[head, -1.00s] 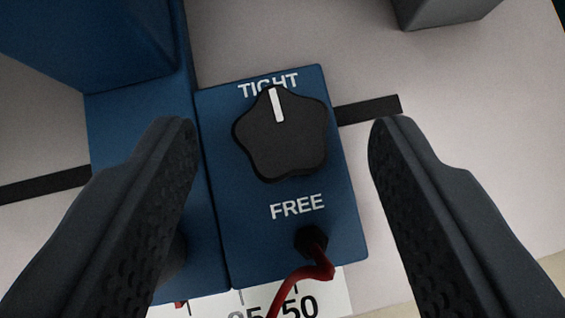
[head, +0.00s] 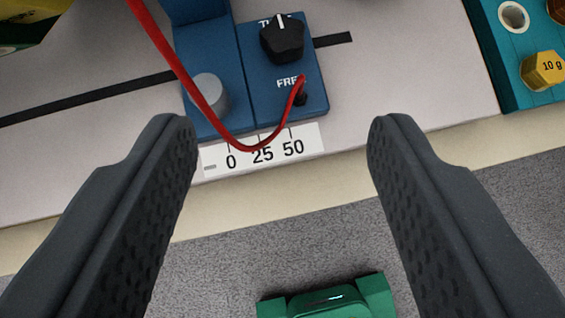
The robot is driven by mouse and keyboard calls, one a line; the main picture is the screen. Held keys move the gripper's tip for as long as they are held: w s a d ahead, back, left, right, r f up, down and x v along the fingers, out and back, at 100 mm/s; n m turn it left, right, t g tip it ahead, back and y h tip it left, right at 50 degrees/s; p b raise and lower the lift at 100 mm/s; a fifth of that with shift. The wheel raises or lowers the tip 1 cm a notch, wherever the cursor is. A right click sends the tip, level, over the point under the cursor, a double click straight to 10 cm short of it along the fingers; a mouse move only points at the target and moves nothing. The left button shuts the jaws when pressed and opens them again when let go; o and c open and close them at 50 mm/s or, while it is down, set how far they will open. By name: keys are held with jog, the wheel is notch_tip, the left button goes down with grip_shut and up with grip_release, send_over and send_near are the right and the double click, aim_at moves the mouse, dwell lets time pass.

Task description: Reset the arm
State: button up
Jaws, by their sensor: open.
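My gripper (head: 283,150) is open and empty, its two dark fingers spread wide in the head view. Beyond the fingertips is a blue block (head: 308,62) on a pale board. On it is a black lobed knob (head: 283,42), its white mark pointing up to a word at the top, partly hidden by the knob. The word FREE is below the knob. The gripper does not touch the knob or the block.
A red cable (head: 205,105) loops from the block to the upper left. A scale label (head: 215,168) reads 0, 25, 50. A teal holder (head: 500,75) with a 10 g brass weight (head: 543,70) is at right. A green object (head: 375,300) is at bottom centre on grey ground.

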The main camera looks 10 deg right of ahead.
jog(key=shift+s+r, duration=0.25)
jog(key=shift+r, duration=0.1)
jog(key=shift+a, duration=0.1)
notch_tip(320, 180, up, 27)
jog(key=a+n+t+y+b, duration=0.1)
jog(key=a+n+t+y, duration=0.1)
jog(key=t+y, duration=0.1)
jog(key=s+d+r+t, duration=0.1)
jog(key=s+d+r, duration=0.1)
jog(key=s+r, duration=0.3)
jog(key=s+d+r+t, duration=0.1)
jog(key=s+r, duration=0.4)
jog(key=r, duration=0.8)
jog(key=s+d+r+t+h+b, duration=0.1)
jog(key=s+d+r, duration=0.3)
jog(key=r, duration=0.5)
jog(key=shift+s+r+n+t, duration=0.2)
jog(key=shift+s+n+t, duration=0.1)
jog(key=shift+s, duration=0.55)
jog(key=shift+d, duration=0.1)
